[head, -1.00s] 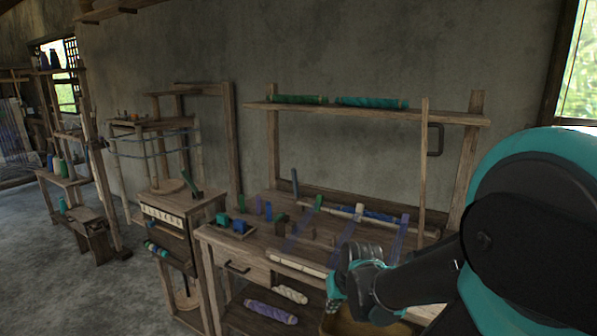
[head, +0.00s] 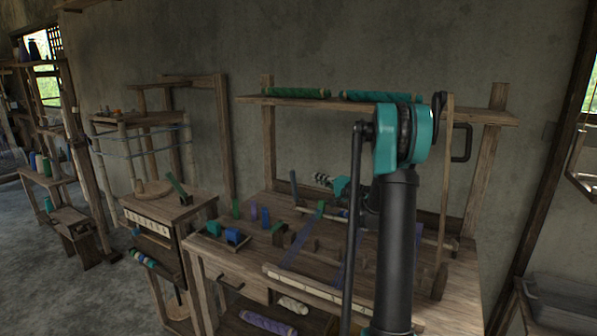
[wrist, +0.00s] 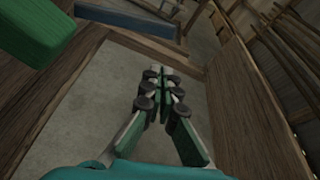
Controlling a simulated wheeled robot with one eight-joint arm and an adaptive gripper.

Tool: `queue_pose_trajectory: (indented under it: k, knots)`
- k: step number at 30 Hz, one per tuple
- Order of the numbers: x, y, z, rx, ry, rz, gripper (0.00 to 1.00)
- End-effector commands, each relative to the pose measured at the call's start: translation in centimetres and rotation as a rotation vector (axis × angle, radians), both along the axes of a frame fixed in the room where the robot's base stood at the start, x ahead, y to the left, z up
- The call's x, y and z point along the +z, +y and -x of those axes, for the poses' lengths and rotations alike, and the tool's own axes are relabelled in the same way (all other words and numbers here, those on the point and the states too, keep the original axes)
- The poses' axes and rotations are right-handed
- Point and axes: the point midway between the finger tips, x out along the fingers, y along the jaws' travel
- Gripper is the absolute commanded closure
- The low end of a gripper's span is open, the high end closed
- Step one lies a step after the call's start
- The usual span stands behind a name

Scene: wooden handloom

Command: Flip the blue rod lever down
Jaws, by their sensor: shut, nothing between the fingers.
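The blue rod lever (head: 294,184) stands upright at the back of the loom table in the head view. A blue bar (wrist: 125,19) at the top of the wrist view looks like the same lever, ahead of the fingers and to their left. My gripper (head: 317,178) is shut and empty, a little right of the rod in the head view and pointing left. In the wrist view its fingertips (wrist: 162,73) are together, with a visible gap to the blue bar. Whether it is level with the rod in depth I cannot tell.
A green lever (head: 320,208) stands just below my gripper in the head view; a green block (wrist: 35,28) is close at upper left in the wrist view. The shelf (head: 430,109) with green and teal rolls is above. Small blocks and a white-banded beam (head: 310,283) lie in front.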

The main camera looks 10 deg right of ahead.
Motion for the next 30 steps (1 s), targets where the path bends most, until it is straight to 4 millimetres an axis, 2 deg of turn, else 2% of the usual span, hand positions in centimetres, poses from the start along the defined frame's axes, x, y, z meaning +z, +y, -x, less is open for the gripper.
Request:
queue_pose_trajectory:
  k: [4, 16, 23, 30]
  knots:
    - [0.2, -1.4, -1.1, -0.019, -0.021, -0.046, 1.0]
    - [0.3, -1.3, -1.4, -0.019, -0.022, -0.049, 1.0]
    - [0.5, 0.3, -3.5, -0.017, -0.023, -0.05, 1.0]
    - [0.9, 3.1, -7.4, -0.017, -0.023, -0.05, 1.0]
